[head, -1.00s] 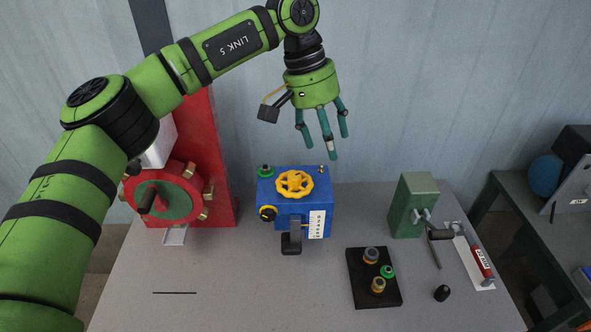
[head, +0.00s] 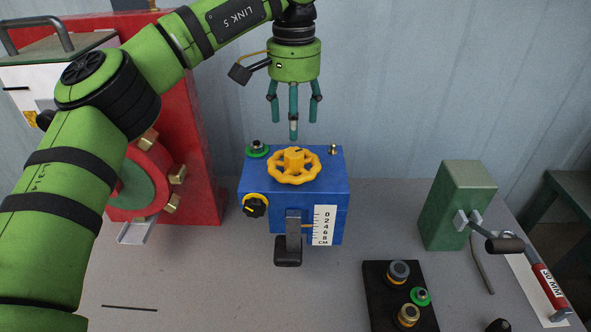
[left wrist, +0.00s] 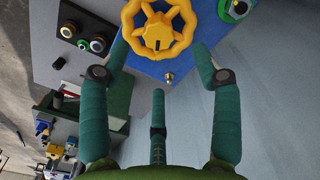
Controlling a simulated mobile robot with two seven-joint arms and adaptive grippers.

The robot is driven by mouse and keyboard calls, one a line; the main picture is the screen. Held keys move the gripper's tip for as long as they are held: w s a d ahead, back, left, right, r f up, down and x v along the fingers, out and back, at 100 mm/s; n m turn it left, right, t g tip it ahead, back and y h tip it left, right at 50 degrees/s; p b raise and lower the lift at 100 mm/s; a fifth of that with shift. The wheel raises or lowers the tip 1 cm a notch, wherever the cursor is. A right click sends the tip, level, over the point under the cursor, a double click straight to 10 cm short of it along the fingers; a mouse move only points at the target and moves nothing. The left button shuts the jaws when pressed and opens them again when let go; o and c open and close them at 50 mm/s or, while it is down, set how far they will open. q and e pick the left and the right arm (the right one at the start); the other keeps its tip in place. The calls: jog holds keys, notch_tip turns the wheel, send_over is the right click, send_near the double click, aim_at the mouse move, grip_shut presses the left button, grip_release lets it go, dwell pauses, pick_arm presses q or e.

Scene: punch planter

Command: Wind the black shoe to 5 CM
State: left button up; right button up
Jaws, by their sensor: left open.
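The black shoe (head: 288,252) hangs at the foot of a grey slide (head: 293,228) on the front of the blue box (head: 263,185). A white scale (head: 325,215) marked 0 to 8 CM stands beside it. A small orange pointer reaches it about mid-scale; its exact reading is too small to tell. A yellow handwheel (head: 293,166) lies flat on the box top; it also shows in the left wrist view (left wrist: 158,29). My left gripper (head: 294,115) is open and empty, fingers pointing down, above the wheel and apart from it. My right gripper is out of view.
A yellow-ringed black knob (head: 255,206) is on the box's front left. A green-ringed button (head: 257,149) and a brass peg (head: 333,149) stand on its top. A red machine (head: 195,150) is left; a green cranked block (head: 457,205) and a black tray (head: 375,300) are right.

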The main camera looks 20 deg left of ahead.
aim_at(294, 152)
pick_arm(q)
jog(key=shift+f, duration=0.4)
notch_tip(294, 152, down, 5)
jog(key=shift+s+f+p, duration=0.1)
jog(key=shift+f+p, duration=0.1)
jog(key=shift+p, duration=0.2)
jog(key=shift+f, duration=0.45)
jog(key=shift+s, duration=0.1)
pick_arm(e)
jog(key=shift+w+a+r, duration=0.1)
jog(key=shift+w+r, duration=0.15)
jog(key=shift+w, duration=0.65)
pick_arm(q)
jog(key=shift+c, duration=0.4)
jog(key=c, duration=1.1)
